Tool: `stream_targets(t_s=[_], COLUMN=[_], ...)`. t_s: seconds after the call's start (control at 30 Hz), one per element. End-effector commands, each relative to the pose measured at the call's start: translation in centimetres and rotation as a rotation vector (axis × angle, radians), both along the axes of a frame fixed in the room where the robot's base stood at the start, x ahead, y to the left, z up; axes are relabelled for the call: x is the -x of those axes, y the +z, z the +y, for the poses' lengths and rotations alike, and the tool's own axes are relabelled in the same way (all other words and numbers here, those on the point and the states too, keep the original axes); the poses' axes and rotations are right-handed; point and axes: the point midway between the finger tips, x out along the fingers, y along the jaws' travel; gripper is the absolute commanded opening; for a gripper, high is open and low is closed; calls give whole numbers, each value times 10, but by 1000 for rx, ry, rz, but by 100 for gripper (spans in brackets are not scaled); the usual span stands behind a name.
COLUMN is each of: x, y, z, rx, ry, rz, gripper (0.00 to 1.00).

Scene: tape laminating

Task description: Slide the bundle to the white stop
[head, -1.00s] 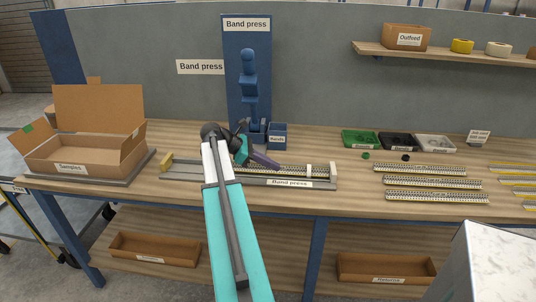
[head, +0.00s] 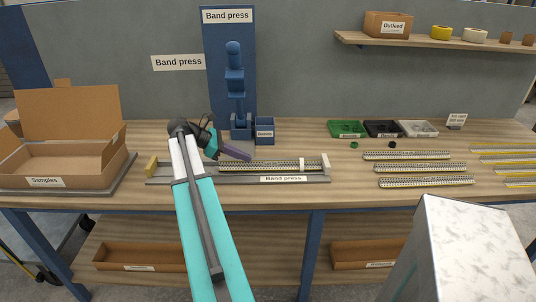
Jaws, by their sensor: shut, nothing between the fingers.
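The bundle (head: 270,166) is a long, narrow strip of pale pieces lying along the grey band press rail (head: 190,180) on the bench. The white stop (head: 302,164) is a small upright block near the rail's right end. The bundle reaches up to it in the picture; I cannot tell whether they touch. My gripper (head: 249,157), with dark purple fingers, is shut and empty. It appears just behind and above the left half of the bundle; contact cannot be told. My forearm and wrist cover part of the rail's left half.
A yellow block (head: 151,165) stands at the rail's left end and a beige block (head: 326,165) at its right end. The blue press (head: 235,85) and a blue bin (head: 264,131) stand behind. Several other strips (head: 415,169) lie to the right. An open carton (head: 45,160) is at left.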

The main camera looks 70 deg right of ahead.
Motion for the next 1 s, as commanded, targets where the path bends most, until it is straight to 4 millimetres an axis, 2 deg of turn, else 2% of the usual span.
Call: stream_targets(t_s=[0.17, 0.37, 1.0], x=[6, 23, 99], y=[0, 1, 1], z=[-4, -13, -61], rx=[0, 0, -1], ry=[0, -1, 0], rz=[0, 0, 1], gripper=[0, 0, 0])
